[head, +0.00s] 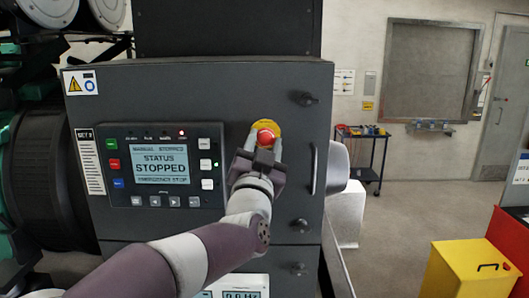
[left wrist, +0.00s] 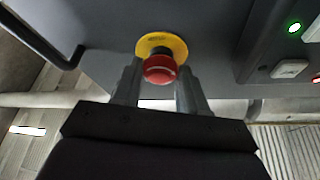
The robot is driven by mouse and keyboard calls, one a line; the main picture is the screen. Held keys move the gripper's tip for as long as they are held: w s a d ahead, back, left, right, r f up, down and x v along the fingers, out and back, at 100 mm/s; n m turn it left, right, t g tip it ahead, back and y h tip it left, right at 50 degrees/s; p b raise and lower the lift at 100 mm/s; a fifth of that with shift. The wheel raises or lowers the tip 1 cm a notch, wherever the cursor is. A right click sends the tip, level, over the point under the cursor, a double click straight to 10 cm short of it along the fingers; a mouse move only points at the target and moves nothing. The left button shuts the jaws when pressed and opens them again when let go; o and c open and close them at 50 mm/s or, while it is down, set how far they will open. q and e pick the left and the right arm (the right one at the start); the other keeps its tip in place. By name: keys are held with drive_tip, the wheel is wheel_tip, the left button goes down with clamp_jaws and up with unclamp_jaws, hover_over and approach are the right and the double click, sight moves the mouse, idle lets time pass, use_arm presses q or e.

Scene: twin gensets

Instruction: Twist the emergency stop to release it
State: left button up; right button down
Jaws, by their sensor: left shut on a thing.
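The emergency stop (head: 266,136) is a red mushroom button on a yellow round plate (head: 269,125), on the front of a dark grey genset panel. In the left wrist view the red button (left wrist: 160,70) sits in front of its yellow plate (left wrist: 161,42). My left gripper (head: 264,142) is at the button, with a finger on each side of it. In the left wrist view its fingers (left wrist: 160,82) are shut on the red button. My right gripper is not in view.
A vertical door handle (head: 314,169) is close to the right of my left gripper. Black knobs (head: 306,99) stick out of the panel.

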use_arm(q)
drive_tip(key=shift+m, duration=0.6)
drive_tip(key=shift+s+a+r+m+g+h+b, duration=0.15)
drive_tip(key=shift+m+g+h+b, duration=0.2)
drive_tip(key=shift+m+h, duration=0.4)
drive_tip(key=shift+m, duration=0.95)
drive_tip(key=shift+g+h+b, duration=0.25)
drive_tip(key=shift+h+b, duration=0.05)
drive_tip(key=shift+h, duration=0.05)
drive_tip(key=shift+r+m, duration=0.1)
drive_tip(key=shift+m, duration=0.2)
drive_tip(key=o, duration=0.9)
drive_tip(key=shift+o, duration=0.8)
drive_tip(key=shift+w, duration=0.25)
drive_tip(key=shift+s+f, duration=0.1)
drive_tip(key=shift+f, duration=0.1)
